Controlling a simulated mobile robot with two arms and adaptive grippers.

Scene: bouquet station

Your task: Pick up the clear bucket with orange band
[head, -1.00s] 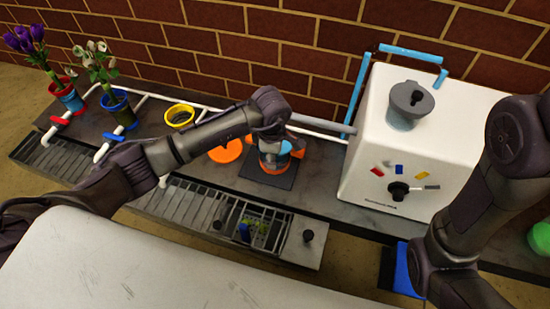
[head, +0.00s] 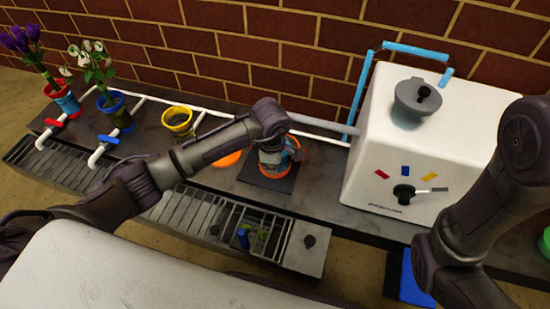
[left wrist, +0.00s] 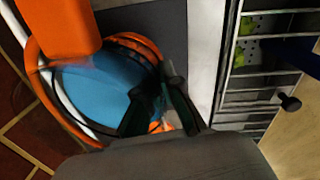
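The clear bucket with orange band (head: 272,170) stands on a dark square pad (head: 257,182) in the middle of the head view, partly hidden by my left arm and gripper. In the left wrist view, the bucket (left wrist: 92,92) shows an orange rim and a blue inside. My left gripper (left wrist: 157,92) is at its rim, with one finger over the inside and the other at the outer side. The fingers stand apart with part of the rim between them; firm contact does not show. My right arm is at the right edge of the head view; its gripper is out of view.
A white machine (head: 378,150) with a knob stands right of the bucket, a grey lidded pot (head: 415,98) on top. A yellow bucket (head: 178,121) and an orange disc (head: 228,160) are left. White pipes run behind. A metal grate (head: 205,205) lies in front.

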